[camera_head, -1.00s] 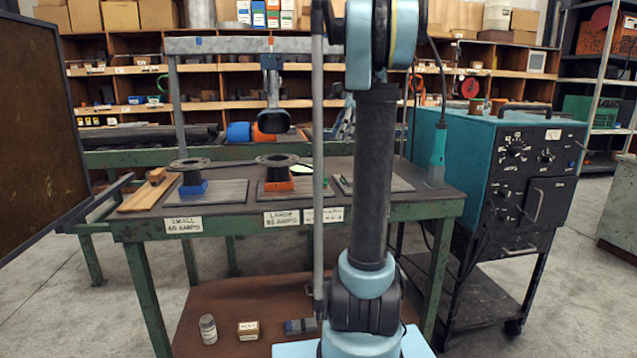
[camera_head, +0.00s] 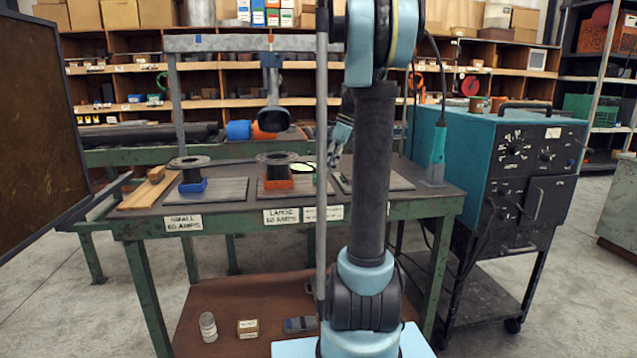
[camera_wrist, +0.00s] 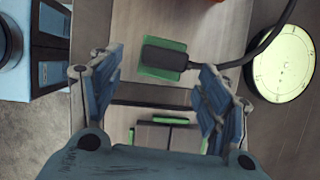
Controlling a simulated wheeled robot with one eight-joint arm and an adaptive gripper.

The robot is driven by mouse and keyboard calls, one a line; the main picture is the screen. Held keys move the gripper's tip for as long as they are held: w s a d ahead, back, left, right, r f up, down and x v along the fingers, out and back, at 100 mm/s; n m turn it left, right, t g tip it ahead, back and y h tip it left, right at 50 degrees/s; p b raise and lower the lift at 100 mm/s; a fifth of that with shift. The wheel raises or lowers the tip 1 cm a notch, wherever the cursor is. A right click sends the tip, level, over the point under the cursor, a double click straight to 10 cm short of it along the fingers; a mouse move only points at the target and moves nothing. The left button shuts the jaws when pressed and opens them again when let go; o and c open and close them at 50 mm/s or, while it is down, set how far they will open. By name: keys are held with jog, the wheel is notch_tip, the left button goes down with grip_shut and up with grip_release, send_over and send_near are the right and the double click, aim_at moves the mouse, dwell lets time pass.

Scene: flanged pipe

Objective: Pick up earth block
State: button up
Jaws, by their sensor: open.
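A green block (camera_wrist: 164,58) with a dark top piece lies on a metal plate (camera_wrist: 212,25) in the wrist view. A black cable runs from its right side. My gripper (camera_wrist: 160,75) is open and empty, with one blue finger to each side below the block. A second dark piece with green parts (camera_wrist: 165,133) shows lower, between the finger bases. I cannot tell from the look alone which of them is the earth block. In the head view my gripper (camera_head: 337,150) is partly hidden behind my arm, above the right part of the bench.
The green bench (camera_head: 400,209) carries a blue holder (camera_head: 193,187) and an orange holder (camera_head: 279,185) with dark flanged pieces. A pale round dial (camera_wrist: 283,62) is right of the green block. A teal welding machine (camera_head: 457,140) stands at the right.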

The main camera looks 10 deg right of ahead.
aim_at(320, 173)
jog(key=x, duration=0.5)
jog(key=shift+w+a+r, duration=0.15)
jog(key=shift+a, duration=0.15)
grip_shut()
jog(key=shift+r, duration=0.1)
